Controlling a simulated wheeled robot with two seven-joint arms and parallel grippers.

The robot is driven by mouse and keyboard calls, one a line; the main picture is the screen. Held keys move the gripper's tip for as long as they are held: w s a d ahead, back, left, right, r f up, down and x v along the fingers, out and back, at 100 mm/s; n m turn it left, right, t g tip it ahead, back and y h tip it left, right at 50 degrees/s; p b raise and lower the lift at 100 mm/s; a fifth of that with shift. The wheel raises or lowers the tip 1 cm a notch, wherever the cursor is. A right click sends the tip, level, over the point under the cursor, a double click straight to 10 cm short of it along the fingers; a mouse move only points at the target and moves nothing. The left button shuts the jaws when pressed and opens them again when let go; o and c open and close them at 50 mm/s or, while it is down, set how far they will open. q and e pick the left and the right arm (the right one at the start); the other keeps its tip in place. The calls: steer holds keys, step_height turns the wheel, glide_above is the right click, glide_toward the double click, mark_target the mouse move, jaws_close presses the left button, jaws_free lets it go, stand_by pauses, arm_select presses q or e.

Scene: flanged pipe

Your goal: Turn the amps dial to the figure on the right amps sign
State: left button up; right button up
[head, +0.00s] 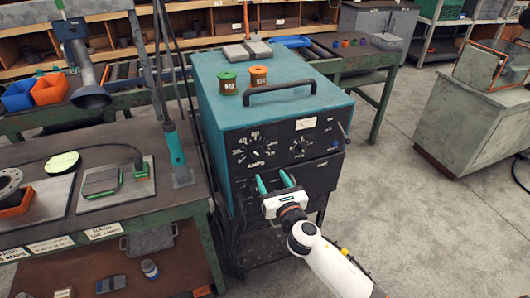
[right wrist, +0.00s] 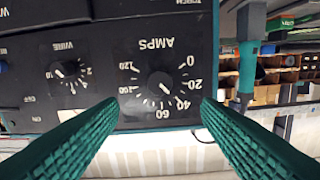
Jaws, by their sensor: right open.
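The amps dial (head: 262,148) is a round black knob on the dark front panel of the teal welding machine (head: 215,115). In the right wrist view, where the panel appears upside down, the amps dial (right wrist: 164,86) has a white mark that seems to point near 40. My right gripper (head: 275,181) is open, its teal fingers in front of the panel below the dial. In the wrist view the fingers (right wrist: 159,108) stand apart with nothing between them. The right amps sign (head: 104,231) is on the left bench's front edge; its figure is too small to read surely. My left gripper is not in view.
A smaller wire dial (head: 299,147) sits right of the amps dial. Two spools (head: 258,76) and a black handle (head: 283,88) are on the machine's top. A teal-handled torch (head: 176,150) stands close to its left.

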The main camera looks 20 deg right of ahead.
mark_target(258, 155)
steer(key=w, duration=0.9)
steer(key=shift+w+a+f, duration=0.1)
steer(key=shift+w, duration=0.1)
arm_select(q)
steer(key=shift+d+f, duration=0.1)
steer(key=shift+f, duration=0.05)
arm_select(e)
steer(key=shift+w, duration=0.55)
steer(key=c, duration=1)
